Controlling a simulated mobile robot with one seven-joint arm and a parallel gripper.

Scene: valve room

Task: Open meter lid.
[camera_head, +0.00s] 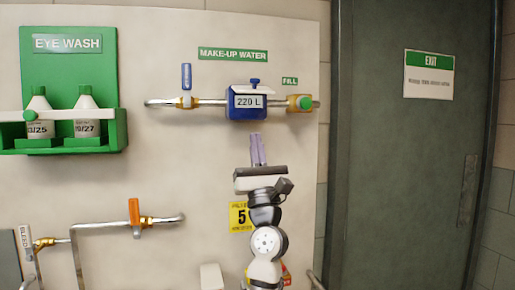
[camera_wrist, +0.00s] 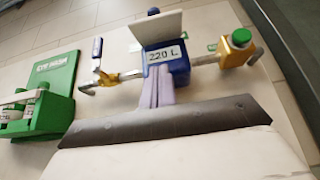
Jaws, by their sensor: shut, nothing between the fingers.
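The blue meter (camera_head: 246,105) sits in the make-up water pipe on the wall panel, and its "220 L" display is uncovered. It also shows in the wrist view (camera_wrist: 180,69). In the wrist view the lid (camera_wrist: 157,28) is a pale plate standing out from the top of the meter, raised clear of the display. A blue knob (camera_head: 254,81) shows at the top of the meter in the head view. My gripper (camera_head: 256,138) is just below the meter with its pale purple fingers (camera_wrist: 159,84) together and empty. Whether the fingertips touch the meter is unclear.
A blue-handled valve (camera_head: 186,77) is left of the meter and a green-knobbed fill valve (camera_head: 300,102) is right of it. A green eye wash rack (camera_head: 122,130) is at left. An orange-handled valve (camera_head: 135,213) is lower left. A dark door (camera_head: 405,180) is at right.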

